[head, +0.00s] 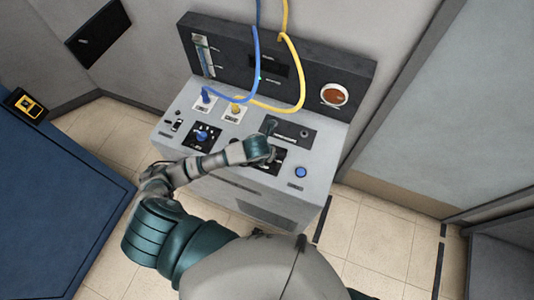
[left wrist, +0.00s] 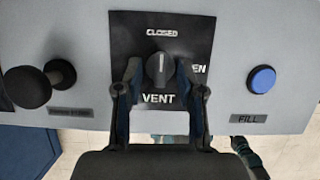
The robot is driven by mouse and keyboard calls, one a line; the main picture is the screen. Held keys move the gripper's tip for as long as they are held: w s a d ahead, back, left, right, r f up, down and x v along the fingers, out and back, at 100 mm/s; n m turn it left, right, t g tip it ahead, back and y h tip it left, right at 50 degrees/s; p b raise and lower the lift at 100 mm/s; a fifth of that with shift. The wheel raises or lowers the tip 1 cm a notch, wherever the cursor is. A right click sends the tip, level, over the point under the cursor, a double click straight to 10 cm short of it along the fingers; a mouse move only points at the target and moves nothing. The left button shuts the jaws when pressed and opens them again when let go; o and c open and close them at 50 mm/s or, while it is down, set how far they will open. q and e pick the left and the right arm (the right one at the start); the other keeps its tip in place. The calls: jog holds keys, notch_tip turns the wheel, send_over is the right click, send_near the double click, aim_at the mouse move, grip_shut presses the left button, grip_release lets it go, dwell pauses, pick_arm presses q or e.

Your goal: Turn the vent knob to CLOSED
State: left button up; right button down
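The vent knob (left wrist: 159,69) is a dark round knob with a pale pointer line on a black plate (left wrist: 185,25). In the left wrist view its line points up, toward the word CLOSED. A second label at its right is partly covered, with only "EN" showing. My left gripper (left wrist: 158,76) is open, with one finger on each side of the knob and a thin gap seeming to remain beside it. In the head view my left gripper (head: 269,154) is over the console's front panel and hides most of the knob. My right gripper is not in view.
The grey console (head: 225,180) has a blue FILL button (left wrist: 261,79) right of the vent plate and a black knob-ended handle (left wrist: 28,88) at left. Blue (head: 256,60) and yellow (head: 302,75) hoses loop above. A blue surface (head: 60,200) lies left.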

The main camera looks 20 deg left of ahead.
pick_arm(q)
jog(key=v, duration=1.1)
jog(key=shift+r, duration=0.2)
jog(key=shift+s, duration=0.1)
